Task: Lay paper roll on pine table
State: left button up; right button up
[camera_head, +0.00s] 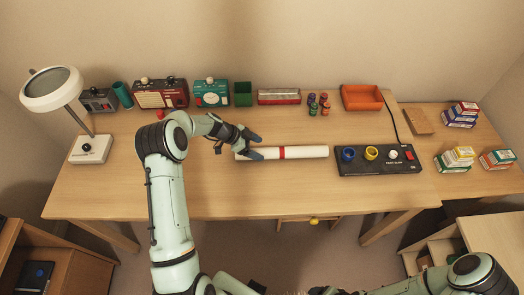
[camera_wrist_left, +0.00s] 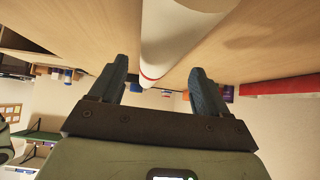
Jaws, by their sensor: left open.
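The paper roll (camera_head: 305,152), white with a red band, lies lengthwise left to right on the large light-wood desk (camera_head: 300,190). My left gripper (camera_head: 256,145) is open at the roll's left end. In the left wrist view the white roll (camera_wrist_left: 178,35) reaches between the two spread fingers of the left gripper (camera_wrist_left: 160,82), with gaps on both sides. A lower wood table (camera_head: 485,180) adjoins the desk on the right, and another wood top (camera_head: 495,232) shows at the lower right. I cannot tell which one is the pine table. My right gripper is out of view.
A black control panel (camera_head: 375,168) stands just right of the roll. A lamp (camera_head: 91,148) stands left. Small boxes (camera_head: 460,115) stand on the right table. The desk's front is clear.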

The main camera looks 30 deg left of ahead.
pick_arm(q)
jog(key=b+v, duration=0.1)
jog(key=v, duration=0.7)
jog(key=shift+s+a+r, duration=0.2)
jog(key=shift+s, duration=0.1)
jog(key=shift+f, duration=0.1)
